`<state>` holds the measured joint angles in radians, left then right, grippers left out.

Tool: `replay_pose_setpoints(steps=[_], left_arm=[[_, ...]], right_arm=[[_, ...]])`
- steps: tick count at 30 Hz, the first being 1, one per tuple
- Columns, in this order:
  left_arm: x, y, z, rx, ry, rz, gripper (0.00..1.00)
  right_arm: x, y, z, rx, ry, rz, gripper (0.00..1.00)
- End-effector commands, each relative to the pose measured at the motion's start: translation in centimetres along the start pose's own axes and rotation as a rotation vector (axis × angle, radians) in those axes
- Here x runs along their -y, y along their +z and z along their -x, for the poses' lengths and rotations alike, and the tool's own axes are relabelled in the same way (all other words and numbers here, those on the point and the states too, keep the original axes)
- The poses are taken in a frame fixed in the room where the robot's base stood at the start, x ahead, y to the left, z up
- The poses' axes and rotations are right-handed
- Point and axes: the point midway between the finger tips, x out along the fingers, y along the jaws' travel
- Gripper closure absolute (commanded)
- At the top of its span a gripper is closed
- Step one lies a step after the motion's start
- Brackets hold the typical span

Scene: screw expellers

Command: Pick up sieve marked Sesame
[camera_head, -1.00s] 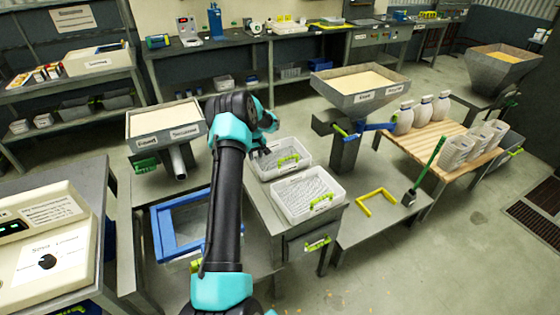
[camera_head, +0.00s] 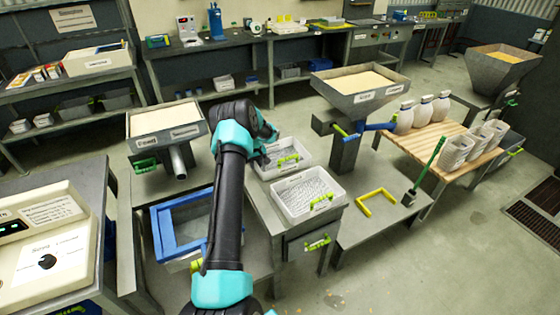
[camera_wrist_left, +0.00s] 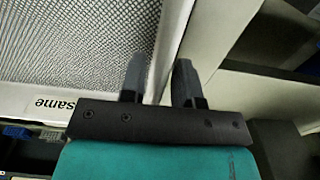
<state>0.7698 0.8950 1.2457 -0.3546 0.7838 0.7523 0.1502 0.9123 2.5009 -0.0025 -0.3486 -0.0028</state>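The sieve marked Sesame is a white-framed tray with grey mesh; in the left wrist view its rim (camera_wrist_left: 172,48) and a label ending in "same" show upside down. In the head view I take it to be the farther of two white sieves (camera_head: 290,168) on the grey bench, its left side partly hidden by my arm. My left gripper (camera_wrist_left: 158,78) is open, with one finger over the mesh side and one outside the rim. The rim lies between the fingers; contact cannot be told. In the head view the gripper (camera_head: 262,158) is mostly hidden. My right gripper is not in view.
A second white sieve (camera_head: 308,196) with green handles sits close in front. A blue frame (camera_head: 184,222) lies left of my arm. A labelled hopper (camera_head: 360,85) stands behind right.

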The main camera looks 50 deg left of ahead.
Motion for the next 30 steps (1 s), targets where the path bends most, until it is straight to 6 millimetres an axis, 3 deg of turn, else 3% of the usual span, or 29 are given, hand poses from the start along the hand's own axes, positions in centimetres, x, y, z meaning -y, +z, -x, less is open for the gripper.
replay_pose_setpoints(steps=[9,23,30], left_arm=[[0.0,0.0,0.0,0.000,0.000,0.000,1.00],[0.0,0.0,0.1,-0.001,0.000,0.000,1.00],[0.0,-0.1,1.9,-0.002,0.001,0.000,1.00]], right_arm=[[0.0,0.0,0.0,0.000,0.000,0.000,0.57],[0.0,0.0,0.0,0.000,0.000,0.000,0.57],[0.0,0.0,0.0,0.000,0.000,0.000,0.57]])
